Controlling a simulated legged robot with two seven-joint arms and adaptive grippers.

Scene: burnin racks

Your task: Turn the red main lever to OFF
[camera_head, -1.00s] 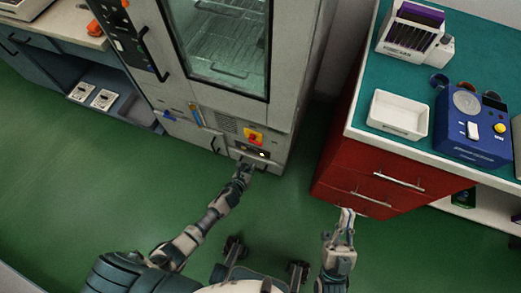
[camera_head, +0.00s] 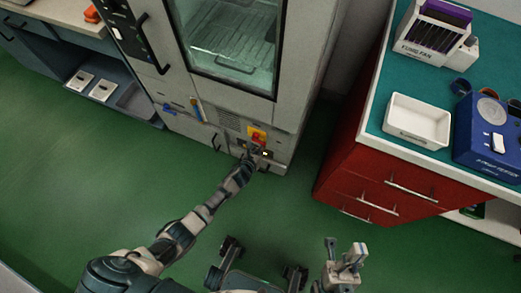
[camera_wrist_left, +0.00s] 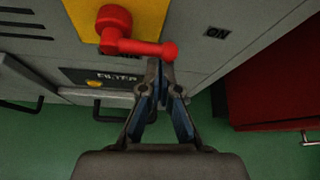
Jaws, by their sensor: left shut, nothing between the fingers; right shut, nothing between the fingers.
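The red main lever (camera_wrist_left: 140,46) sits on a yellow plate (camera_wrist_left: 146,14) on the grey cabinet front. In the left wrist view its handle points right from the round red hub, with an "ON" label (camera_wrist_left: 217,32) to the right. In the head view the lever (camera_head: 257,134) is small, low on the cabinet. My left gripper (camera_wrist_left: 160,70) is shut and empty, its fingertips just below the handle's end; I cannot tell whether they touch it. It also shows in the head view (camera_head: 254,152). My right gripper (camera_head: 347,262) is shut and empty, away from the cabinet.
The tall grey cabinet (camera_head: 308,75) has a glass door. A "FILTER" label (camera_wrist_left: 110,78) and a dark handle (camera_wrist_left: 112,115) lie below the lever. A red drawer unit (camera_head: 360,170) stands to the right, with a white tray (camera_head: 417,121) on top. The green floor is open at left.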

